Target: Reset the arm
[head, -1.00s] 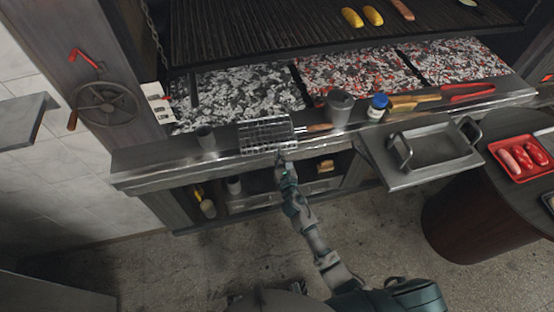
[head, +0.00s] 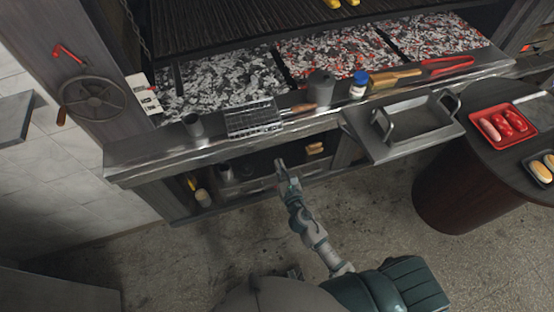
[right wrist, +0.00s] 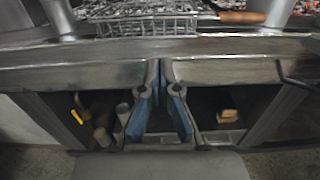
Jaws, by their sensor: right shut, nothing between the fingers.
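My right gripper (head: 281,163) is shut and empty. In the head view it is in front of the grill's steel ledge (head: 150,152), near the open shelf below it. In the right wrist view its two fingers (right wrist: 162,92) point toward the ledge's front edge, and nothing is between them. A wire grill basket (head: 252,118) with a wooden handle lies on the ledge, beyond the gripper and apart from it. The basket also shows at the top of the right wrist view (right wrist: 140,22). My left gripper does not show.
On the ledge stand a metal cup (head: 193,125), a grey canister (head: 321,88), a blue-capped jar (head: 359,84) and red tongs (head: 447,66). A steel tray (head: 417,133) sits to the right. A round table (head: 470,185) holds a red sausage tray (head: 474,137). The floor in front is clear.

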